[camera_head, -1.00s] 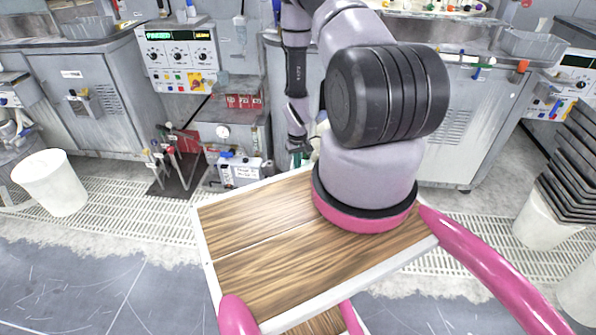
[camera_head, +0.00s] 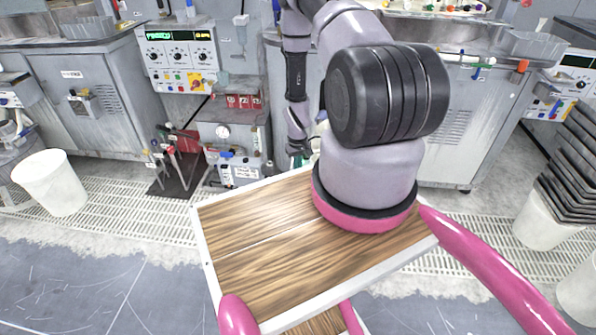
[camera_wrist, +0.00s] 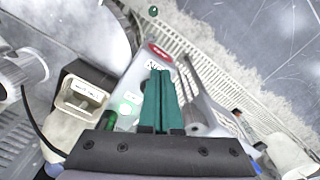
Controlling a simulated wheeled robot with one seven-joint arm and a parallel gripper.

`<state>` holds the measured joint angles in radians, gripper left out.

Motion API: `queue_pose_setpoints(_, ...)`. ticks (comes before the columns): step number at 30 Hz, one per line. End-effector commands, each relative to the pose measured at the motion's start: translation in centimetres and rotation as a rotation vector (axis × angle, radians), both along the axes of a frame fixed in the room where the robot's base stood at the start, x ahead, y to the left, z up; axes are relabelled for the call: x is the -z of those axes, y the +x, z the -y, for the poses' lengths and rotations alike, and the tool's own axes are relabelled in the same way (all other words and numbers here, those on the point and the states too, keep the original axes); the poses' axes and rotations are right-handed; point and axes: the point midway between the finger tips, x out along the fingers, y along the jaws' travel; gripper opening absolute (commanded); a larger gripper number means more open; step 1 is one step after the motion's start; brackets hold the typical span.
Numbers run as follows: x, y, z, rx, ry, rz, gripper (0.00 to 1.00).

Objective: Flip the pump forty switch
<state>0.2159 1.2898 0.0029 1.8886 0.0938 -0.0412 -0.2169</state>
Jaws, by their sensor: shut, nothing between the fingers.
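My gripper (camera_wrist: 160,80) shows in the wrist view with its two green fingers pressed together and nothing between them. The fingers lie over a grey-white panel (camera_wrist: 128,92) with a red oval badge and a lit green round spot. Left of the fingers is a dark box with a pale framed piece (camera_wrist: 84,92); its lettering is too small to read. I cannot tell which part is the pump forty switch. In the head view my gripper (camera_head: 298,152) is small and low beside the cabinets, partly behind my arm.
A pump-like unit (camera_head: 240,170) with a white label stands on the floor left of my gripper. Red boxes (camera_head: 243,101) sit above it, below a control panel (camera_head: 181,58). White buckets (camera_head: 50,182) and stacked black trays (camera_head: 575,165) stand at the sides. Grated floor lies between.

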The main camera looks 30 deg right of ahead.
Motion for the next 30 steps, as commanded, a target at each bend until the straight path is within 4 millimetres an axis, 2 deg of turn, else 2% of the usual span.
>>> queue_pose_setpoints(30,1.5,0.2,0.0,-0.002,0.0,0.004,0.0)
